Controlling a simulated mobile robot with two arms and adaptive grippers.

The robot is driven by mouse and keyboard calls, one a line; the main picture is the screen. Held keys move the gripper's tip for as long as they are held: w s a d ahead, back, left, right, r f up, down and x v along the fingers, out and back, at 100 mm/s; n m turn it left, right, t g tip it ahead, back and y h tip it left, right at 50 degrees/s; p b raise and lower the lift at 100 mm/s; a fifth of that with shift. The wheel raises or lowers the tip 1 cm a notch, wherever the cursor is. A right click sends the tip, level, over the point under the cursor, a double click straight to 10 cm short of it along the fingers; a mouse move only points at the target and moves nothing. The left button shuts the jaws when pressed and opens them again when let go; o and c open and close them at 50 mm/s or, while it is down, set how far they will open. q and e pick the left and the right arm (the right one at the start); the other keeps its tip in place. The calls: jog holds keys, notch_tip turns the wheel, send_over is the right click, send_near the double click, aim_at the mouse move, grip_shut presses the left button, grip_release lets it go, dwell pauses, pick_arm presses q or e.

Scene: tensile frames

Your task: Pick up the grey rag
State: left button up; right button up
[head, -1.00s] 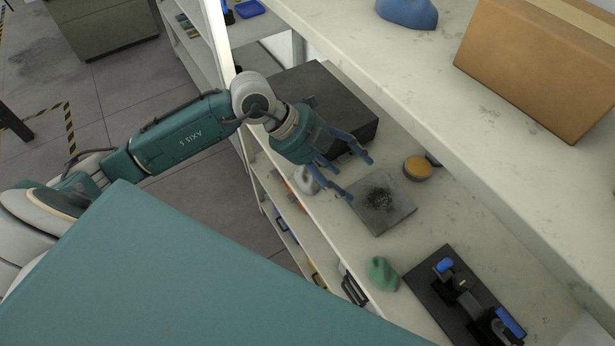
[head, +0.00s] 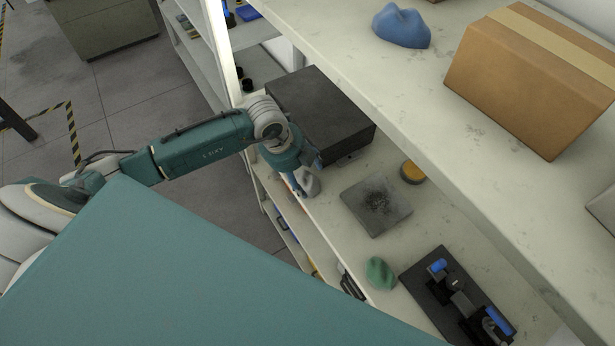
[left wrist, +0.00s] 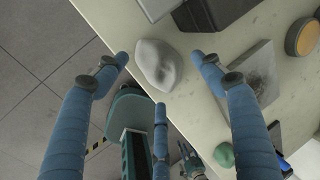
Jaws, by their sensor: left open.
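The grey rag (left wrist: 159,64) is a crumpled light grey lump near the front edge of the shelf surface. In the head view the grey rag (head: 309,184) is partly hidden behind my left gripper (head: 299,186). In the left wrist view the blue fingers of my left gripper (left wrist: 162,62) are spread wide, with the rag between and a little beyond their tips. The gripper is open and empty. I cannot tell whether a finger touches the rag.
A dark box (head: 320,108) stands just behind the rag. A grey plate (head: 376,206), a yellow-topped round tin (head: 412,172), a green rag (head: 380,273) and a black fixture (head: 458,298) lie along the shelf. An upper shelf holds a blue rag (head: 402,26) and a cardboard box (head: 530,80).

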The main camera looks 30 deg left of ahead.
aim_at(305, 179)
pick_arm(q)
jog(key=shift+x, duration=1.15)
jog(key=c, duration=1)
pick_arm(e)
jog(key=shift+d+r, duration=0.1)
jog(key=shift+r, duration=0.35)
pick_arm(q)
jog(key=shift+r, duration=0.15)
pick_arm(e)
jog(key=shift+d+f, duration=0.1)
pick_arm(q)
jog(key=shift+w+r, duration=0.1)
jog(key=shift+r, duration=0.25)
notch_tip(305, 179, up, 8)
jog(key=b, duration=0.3)
jog(key=shift+f, duration=0.15)
jog(key=shift+r, duration=0.7)
pick_arm(e)
notch_tip(305, 179, down, 3)
jog(key=shift+f, duration=0.1)
